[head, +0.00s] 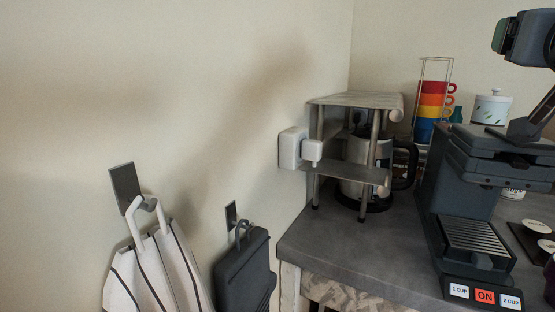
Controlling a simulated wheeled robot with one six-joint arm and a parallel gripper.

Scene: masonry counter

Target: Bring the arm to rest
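Part of my arm (528,38), dark blue-grey with a greenish end cap, shows at the upper right edge of the head view. It hangs in the air above and in front of the coffee machine, apart from the counter. The rest of the arm is cut off by the right edge. I cannot see my gripper's fingers in this view.
A dark coffee machine (480,205) stands on the grey counter (330,245) at right. Behind are stacked coloured mugs (432,112) and a white jar (491,108). A striped towel (158,270) and dark mitt (243,270) hang on the left wall.

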